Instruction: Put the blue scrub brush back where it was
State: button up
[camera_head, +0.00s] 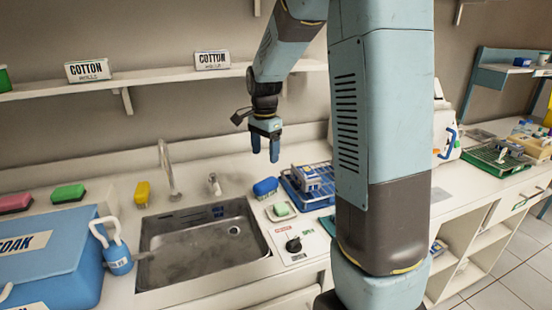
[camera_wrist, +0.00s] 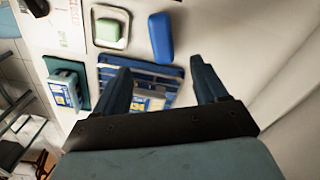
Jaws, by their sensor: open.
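The blue scrub brush (camera_head: 265,187) lies on the counter just right of the sink, beside a dish with green soap and the blue rack. In the wrist view the blue brush (camera_wrist: 160,38) lies beyond my fingertips, right of the soap. My gripper (camera_head: 265,154) is open and points down, apart from the brush and above the counter. In the wrist view, nothing is held between the fingers of my gripper (camera_wrist: 160,72); the blue rack (camera_wrist: 145,78) shows below and between them.
The sink (camera_head: 205,245) has a tall faucet (camera_head: 168,170) behind it. Yellow (camera_head: 142,193), green (camera_head: 68,193) and pink (camera_head: 15,203) brushes lie along the back to the left. A blue soak box (camera_head: 50,255) stands front left. A wall shelf (camera_head: 150,78) holds cotton boxes.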

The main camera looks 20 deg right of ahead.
jog(key=s+r+n+t, duration=0.3)
jog(key=s+r+n, duration=0.3)
jog(key=s+r, duration=0.55)
jog(key=s+n+t, duration=0.2)
jog(key=s+n, duration=0.5)
jog(key=s, duration=0.9)
jog(key=shift+s+a+r+t, duration=0.15)
jog(key=shift+a+r+t, duration=0.15)
